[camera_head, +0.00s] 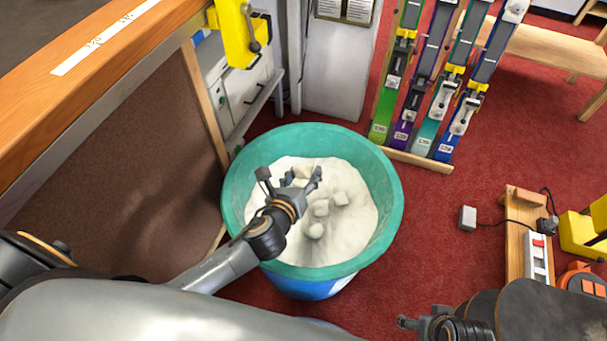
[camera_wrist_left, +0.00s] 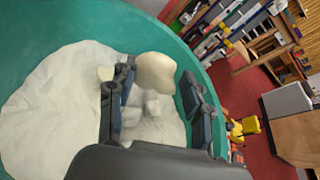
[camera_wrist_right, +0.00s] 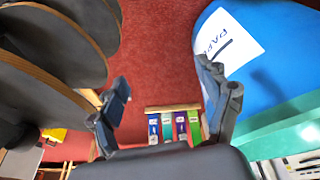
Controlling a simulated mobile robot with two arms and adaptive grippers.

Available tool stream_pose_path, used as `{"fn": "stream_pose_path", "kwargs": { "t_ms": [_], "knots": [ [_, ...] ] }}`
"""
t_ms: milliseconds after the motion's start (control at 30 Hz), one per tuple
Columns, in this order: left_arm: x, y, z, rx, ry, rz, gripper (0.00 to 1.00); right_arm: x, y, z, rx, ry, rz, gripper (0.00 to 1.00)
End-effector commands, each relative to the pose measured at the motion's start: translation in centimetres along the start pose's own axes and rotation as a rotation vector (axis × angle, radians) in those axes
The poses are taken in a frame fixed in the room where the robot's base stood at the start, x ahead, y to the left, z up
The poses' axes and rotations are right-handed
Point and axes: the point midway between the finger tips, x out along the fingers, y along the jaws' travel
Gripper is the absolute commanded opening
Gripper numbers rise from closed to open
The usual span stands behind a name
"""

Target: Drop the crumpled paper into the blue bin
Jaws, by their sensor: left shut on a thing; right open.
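The bin (camera_head: 240,170) stands on the floor at the middle of the head view, with a teal rim and a blue outside. In the right wrist view the blue bin (camera_wrist_right: 270,75) bears a white paper label. My left gripper (camera_head: 291,178) is over the bin's mouth, pointing inward. In the left wrist view it is shut on a pale crumpled paper (camera_wrist_left: 157,72), seen between its fingers. Whitish filling with several pale lumps (camera_head: 320,207) lies below in the bin. My right gripper (camera_wrist_right: 168,88) is open and empty beside the bin; little of it shows in the head view.
A wooden bench (camera_head: 110,50) with a yellow clamp is at the left. A rack of colourful numbered bars (camera_head: 425,85) stands behind the bin. A power strip (camera_head: 537,256) on a board lies at the right. Red carpet between is clear.

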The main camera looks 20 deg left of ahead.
Motion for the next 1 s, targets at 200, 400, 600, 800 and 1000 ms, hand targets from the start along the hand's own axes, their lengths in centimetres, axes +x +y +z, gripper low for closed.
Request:
{"fn": "stream_pose_path", "kwargs": {
  "t_ms": [200,400,600,800,1000],
  "knots": [
    [0.4,0.3,-0.9,-0.001,-0.001,0.0,0.37,-3.1,0.1,-0.4,0.002,0.02,0.003,0.77],
    [0.5,0.5,-1.4,-0.001,-0.001,0.0,0.37,-5.6,0.2,-0.5,0.003,0.032,0.005,0.77],
    [0.6,0.6,-1.6,0.0,0.0,0.0,0.37,-7.1,0.3,-0.3,0.004,0.037,0.007,0.77],
    [0.6,0.6,-1.6,0.0,0.0,0.0,0.37,-7.5,0.3,-0.3,0.004,0.038,0.007,0.77],
    [0.6,0.6,-1.6,0.0,0.0,0.0,0.6,-7.5,0.3,-0.3,0.005,0.038,0.007,0.77]
  ]
}}
